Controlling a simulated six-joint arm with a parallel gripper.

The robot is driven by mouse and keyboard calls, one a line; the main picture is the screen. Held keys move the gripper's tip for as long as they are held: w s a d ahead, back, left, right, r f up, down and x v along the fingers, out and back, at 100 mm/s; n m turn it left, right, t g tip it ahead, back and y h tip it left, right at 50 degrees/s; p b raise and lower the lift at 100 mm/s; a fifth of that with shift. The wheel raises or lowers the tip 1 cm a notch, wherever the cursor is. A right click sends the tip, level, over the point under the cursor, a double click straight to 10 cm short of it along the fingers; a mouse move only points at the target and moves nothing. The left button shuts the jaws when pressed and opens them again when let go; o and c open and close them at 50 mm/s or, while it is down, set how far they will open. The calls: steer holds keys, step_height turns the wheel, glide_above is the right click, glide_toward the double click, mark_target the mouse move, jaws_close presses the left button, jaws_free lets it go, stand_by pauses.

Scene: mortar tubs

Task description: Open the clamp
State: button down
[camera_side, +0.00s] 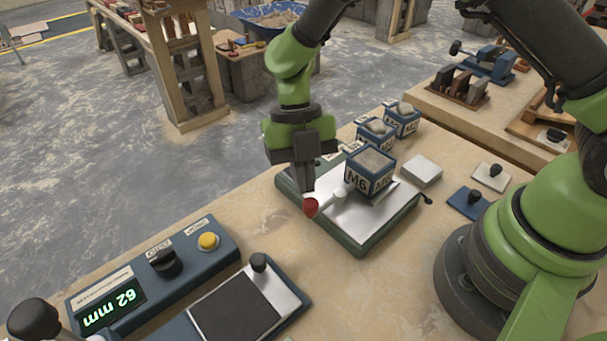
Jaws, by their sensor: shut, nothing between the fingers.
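The clamp sits on a green base with a pale metal plate (362,228) on the workbench. Its lever ends in a red tip (311,206) at the front left of the plate. A blue tub marked M6 (370,178), filled with grey mortar, stands on the plate behind a pale cylindrical part (339,196). My gripper (308,189) points down with its fingers shut and empty, right above the red tip. I cannot tell whether the fingertips touch it. Part of the lever and the plate's left side are hidden behind my gripper.
Blue tubs (403,122) stand behind the clamp. A pale block (421,170) and small knobbed plates (468,203) lie to its right. A control box (160,275) reading 62 mm, with a yellow button (208,241), is at front left. Bare bench lies between box and clamp.

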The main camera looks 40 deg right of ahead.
mark_target(317, 204)
steer(key=shift+s+a, duration=0.3)
steer(key=shift+s, duration=0.45)
stand_by(0.8)
steer(key=shift+s, duration=1.1)
steer(key=shift+s+d, duration=0.3)
steer(key=shift+s, duration=0.55)
steer(key=shift+s+d, duration=0.25)
steer(key=shift+s, duration=0.55)
steer(key=shift+s+d, duration=0.2)
steer(key=shift+s, duration=0.1)
steer(key=shift+w, duration=0.25)
